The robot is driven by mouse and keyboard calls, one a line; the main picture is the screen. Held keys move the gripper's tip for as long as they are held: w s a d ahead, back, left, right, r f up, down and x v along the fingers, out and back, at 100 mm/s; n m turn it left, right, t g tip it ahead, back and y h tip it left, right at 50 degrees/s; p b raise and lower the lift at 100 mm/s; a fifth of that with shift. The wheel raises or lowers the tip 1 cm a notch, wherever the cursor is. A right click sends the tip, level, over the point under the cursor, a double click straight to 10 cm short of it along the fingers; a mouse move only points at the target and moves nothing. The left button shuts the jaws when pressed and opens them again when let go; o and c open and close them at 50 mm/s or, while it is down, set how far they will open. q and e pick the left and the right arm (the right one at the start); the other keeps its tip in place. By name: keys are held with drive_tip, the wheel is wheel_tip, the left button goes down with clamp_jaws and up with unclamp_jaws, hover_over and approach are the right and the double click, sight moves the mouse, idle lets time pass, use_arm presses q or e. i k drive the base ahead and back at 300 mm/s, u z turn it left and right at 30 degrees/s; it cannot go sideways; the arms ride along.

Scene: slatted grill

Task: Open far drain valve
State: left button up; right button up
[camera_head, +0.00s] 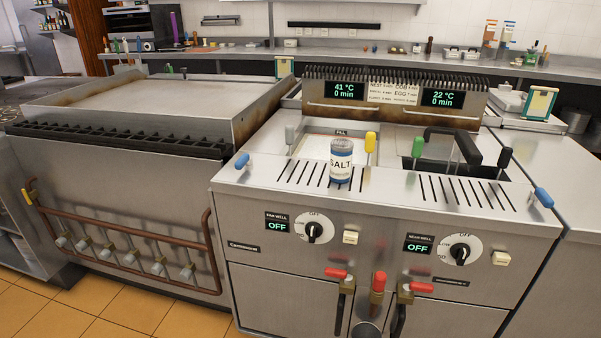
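A two-well cooking unit stands in the middle and right. Its left front panel is labelled far well and has an OFF display (277,227) and a black dial (314,233). Below that panel, a red-handled valve (337,274) sits at the top of the left door, its handle lying roughly level. A second red-handled valve (419,288) sits below the near well panel (418,247). A red-topped upright fitting (378,282) stands between them. I cannot tell from this view whether either valve is open. Neither of my grippers is in view.
A salt can (341,161) stands on the slatted top. Dark vertical door handles (342,311) hang close below the valves. A griddle with a copper pipe and several taps (125,255) stands at left. Tiled floor (180,322) shows at lower left.

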sight(348, 279)
drive_tip(key=u, duration=1.8)
drive_tip(key=i, duration=1.5)
drive_tip(key=z, duration=2.6)
